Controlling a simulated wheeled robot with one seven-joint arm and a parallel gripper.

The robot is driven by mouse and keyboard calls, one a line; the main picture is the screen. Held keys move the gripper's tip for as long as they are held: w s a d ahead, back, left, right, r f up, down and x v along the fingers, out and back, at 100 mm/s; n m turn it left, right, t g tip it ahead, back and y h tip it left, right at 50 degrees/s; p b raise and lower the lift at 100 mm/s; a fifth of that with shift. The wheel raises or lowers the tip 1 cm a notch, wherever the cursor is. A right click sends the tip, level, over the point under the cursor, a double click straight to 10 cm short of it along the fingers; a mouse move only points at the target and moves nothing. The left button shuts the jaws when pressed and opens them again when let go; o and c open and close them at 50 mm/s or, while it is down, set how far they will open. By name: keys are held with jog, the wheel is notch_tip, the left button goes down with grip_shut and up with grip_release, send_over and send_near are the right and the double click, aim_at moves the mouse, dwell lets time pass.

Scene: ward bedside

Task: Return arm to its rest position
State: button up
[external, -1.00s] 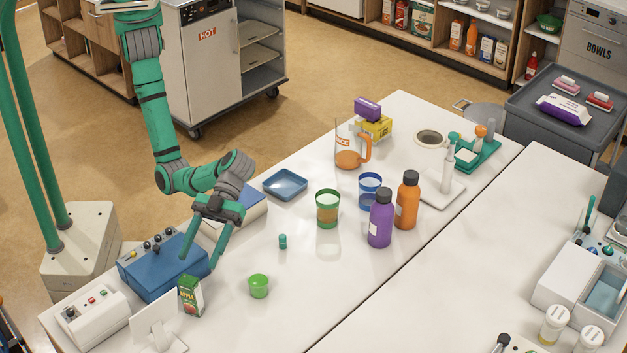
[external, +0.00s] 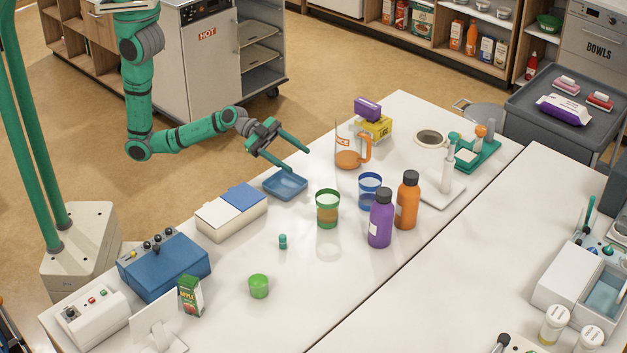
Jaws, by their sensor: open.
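My green arm (external: 180,137) reaches in from the upper left, bent at the elbow. Its forearm runs out to the right, level with the back of the table. My gripper (external: 287,162) is open, with two green fingers spread apart and nothing between them. It is in the air over or near the blue tray (external: 287,188); its exact height cannot be told.
Below on the white table (external: 335,285) are a box with white and blue lids (external: 232,212), a blue control box (external: 165,267), a juice carton (external: 190,296) and a green cup (external: 259,286). To the right stand an orange-tinted jug (external: 350,150), tumblers and purple (external: 381,222) and orange bottles (external: 407,203).

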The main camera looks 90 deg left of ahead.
jog(key=s+a+f+n+t+y, duration=0.2)
jog(key=s+a+n+y, duration=0.15)
jog(key=s+a, duration=0.45)
jog(key=s+a+f+n+t+y, duration=0.1)
jog(key=s+a+f+n+y, duration=0.2)
jog(key=a, duration=0.9)
jog(key=s+d+n+y, duration=0.1)
jog(key=s+n+y, duration=0.1)
jog(key=s, duration=0.7)
jog(key=s+d+n+y, duration=0.1)
jog(key=s+n, duration=0.3)
jog(key=s, duration=0.5)
jog(key=shift+s+d+r+y, duration=0.2)
jog(key=shift+d+r+y, duration=0.05)
jog(key=shift+r+y, duration=0.2)
